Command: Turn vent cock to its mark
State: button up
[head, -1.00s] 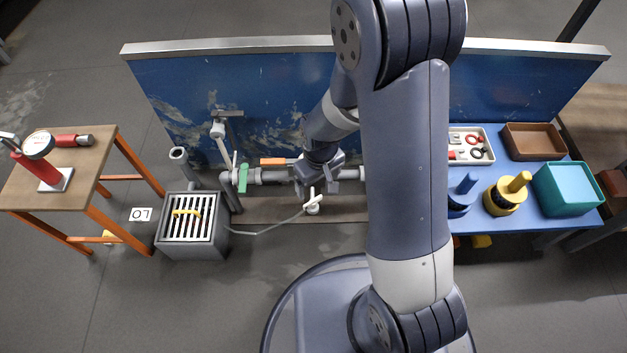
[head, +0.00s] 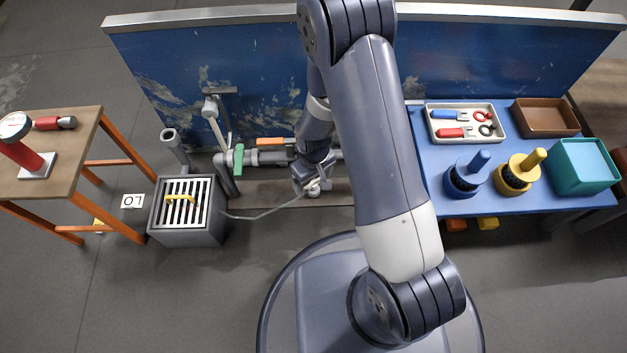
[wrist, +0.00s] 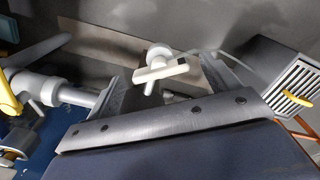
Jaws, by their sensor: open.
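The white cock (wrist: 163,72), which I take to be the vent cock, has a bar-shaped handle on a round stem. In the wrist view it shows between the two dark fingers of my gripper (wrist: 168,82), which are apart with gaps beside the handle. I cannot tell whether either finger touches it. In the head view my gripper (head: 310,180) is down at the cock (head: 319,187), in front of the grey pipe (head: 268,158), and partly hides it. I can make out no mark for the handle.
A thin hose (head: 255,216) runs from the cock towards the grated drain box (head: 186,222) at left. Green (head: 238,157) and orange (head: 270,143) handles sit on the pipe close by. The blue panel (head: 180,80) stands behind. A blue table (head: 430,185) with trays is at right.

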jog(key=shift+f, duration=0.1)
jog(key=shift+c, duration=0.2)
jog(key=c, duration=0.9)
jog(key=shift+c, duration=0.2)
jog(key=shift+m, duration=3.4)
jog(key=o, duration=1)
